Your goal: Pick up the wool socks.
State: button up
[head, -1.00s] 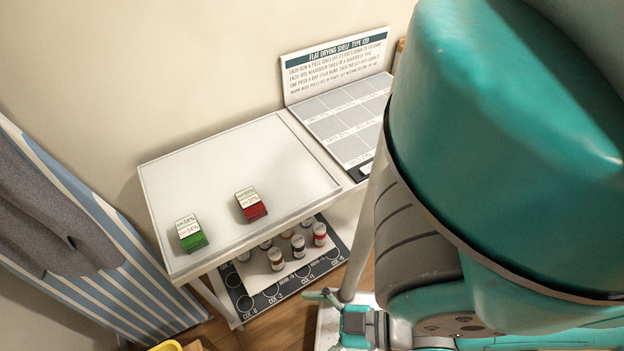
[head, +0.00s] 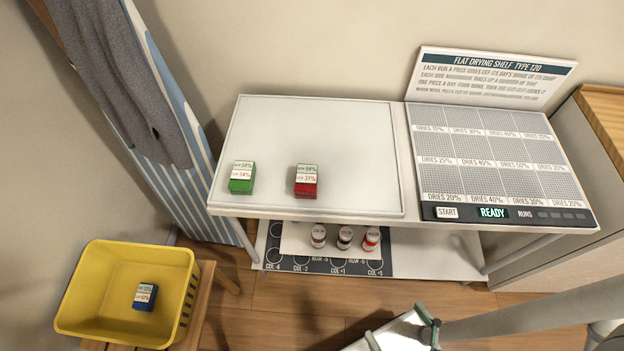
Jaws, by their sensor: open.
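No item in view is readably named as wool socks. A green bundle (head: 241,178) and a red bundle (head: 306,181), each with a small percentage label, sit apart on the white tabletop (head: 290,130). A blue labelled bundle (head: 145,297) lies inside the yellow basket (head: 90,270). A long grey knitted-looking cloth (head: 120,75) hangs over the striped ironing board at the left. My gripper (head: 403,331) is at the bottom edge, in front of and below the table, with its teal fingertips spread. It touches none of the bundles, and part of it is cut off.
The flat drying shelf (head: 492,160) at right has marked cells and a READY display. Several small jars (head: 344,238) stand on the lower shelf. The yellow basket rests on a wooden stool (head: 205,290). A wooden-topped cabinet (head: 605,125) closes the right side. Floor shows in front.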

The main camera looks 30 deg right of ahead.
aim_at(306, 185)
jog(key=k+l+z, duration=0.3)
jog(key=k+l, duration=0.5)
